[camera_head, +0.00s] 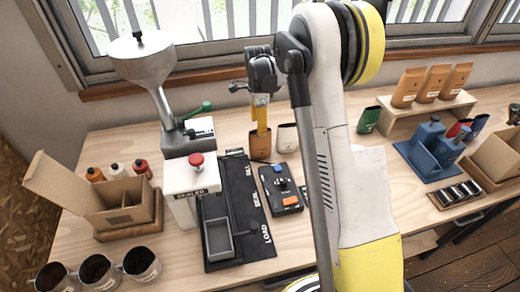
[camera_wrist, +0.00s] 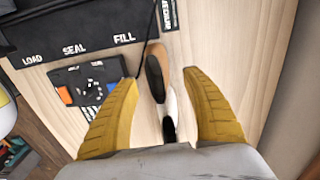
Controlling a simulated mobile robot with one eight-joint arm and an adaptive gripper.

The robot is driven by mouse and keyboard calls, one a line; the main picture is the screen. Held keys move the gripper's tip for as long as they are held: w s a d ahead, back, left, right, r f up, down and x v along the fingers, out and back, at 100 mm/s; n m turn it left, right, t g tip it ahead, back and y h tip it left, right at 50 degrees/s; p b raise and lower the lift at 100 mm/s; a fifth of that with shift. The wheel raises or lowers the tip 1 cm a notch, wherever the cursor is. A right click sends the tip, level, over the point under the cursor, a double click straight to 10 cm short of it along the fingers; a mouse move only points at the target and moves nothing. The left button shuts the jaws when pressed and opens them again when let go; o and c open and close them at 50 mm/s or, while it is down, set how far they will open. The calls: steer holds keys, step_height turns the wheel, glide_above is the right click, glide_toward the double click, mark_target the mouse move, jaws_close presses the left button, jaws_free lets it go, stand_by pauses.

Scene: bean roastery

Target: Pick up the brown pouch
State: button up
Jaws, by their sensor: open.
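The brown pouch (camera_head: 260,147) stands open-topped on the wooden table behind the small black control pad. In the wrist view the brown pouch (camera_wrist: 154,77) shows from above, between the spread yellow fingers. My gripper (camera_head: 261,128) points down over the pouch, fingers open; in the head view a finger overlaps its top. In the wrist view my gripper (camera_wrist: 161,80) is open, with a gap visible on both sides of the pouch. I cannot tell how far down the fingertips reach.
A white pouch (camera_head: 288,138) stands close beside the brown one. The control pad (camera_head: 282,188) and black sealing station (camera_head: 238,205) lie in front. A grinder-like funnel machine (camera_head: 146,65) rises at left. Brown bags (camera_head: 431,83) stand on a riser at right.

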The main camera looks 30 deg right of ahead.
mark_target(260, 144)
steer(key=f, duration=0.1)
steer(key=f+b, duration=0.1)
steer(key=f, duration=0.3)
steer(key=shift+s+d, duration=0.15)
steer(key=shift+s, duration=0.2)
steer(key=c, duration=1)
steer(key=shift+r, duration=0.1)
